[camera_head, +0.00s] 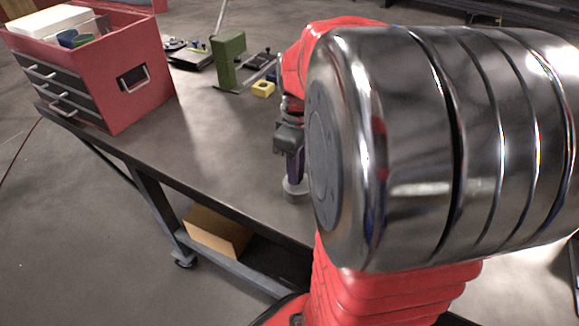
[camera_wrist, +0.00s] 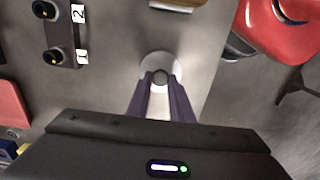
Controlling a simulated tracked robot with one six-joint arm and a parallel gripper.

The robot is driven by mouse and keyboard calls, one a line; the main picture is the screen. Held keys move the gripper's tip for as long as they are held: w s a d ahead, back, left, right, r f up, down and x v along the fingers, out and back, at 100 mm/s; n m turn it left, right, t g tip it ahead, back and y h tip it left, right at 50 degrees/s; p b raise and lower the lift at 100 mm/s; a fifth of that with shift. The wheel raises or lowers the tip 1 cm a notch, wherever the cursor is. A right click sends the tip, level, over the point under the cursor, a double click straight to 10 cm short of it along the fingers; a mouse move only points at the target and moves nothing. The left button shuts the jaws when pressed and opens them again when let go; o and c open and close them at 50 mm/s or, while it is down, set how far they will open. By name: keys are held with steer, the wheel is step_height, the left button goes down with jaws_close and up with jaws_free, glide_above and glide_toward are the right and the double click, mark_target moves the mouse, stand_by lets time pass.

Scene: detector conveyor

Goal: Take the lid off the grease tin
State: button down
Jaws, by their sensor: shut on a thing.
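The grease tin's round pale lid (camera_wrist: 161,63) shows in the wrist view, with a small dark knob at its middle. My gripper (camera_wrist: 160,78) is right over it, with the two dark purple fingers shut on the knob. In the head view the lid (camera_head: 295,187) shows as a pale disc below my gripper (camera_head: 293,176), close to the table top. My arm hides the right side of it. The tin's body is hardly visible, and I cannot tell whether the lid is resting on it.
A red tool chest (camera_head: 130,75) stands at the table's left end. The wrist view shows a dark holder (camera_wrist: 62,35) labelled 1 and 2. The table between chest and gripper is clear.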

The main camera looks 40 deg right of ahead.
steer(key=shift+r, duration=0.15)
step_height(320, 180, up, 10)
stand_by(0.5)
stand_by(0.5)
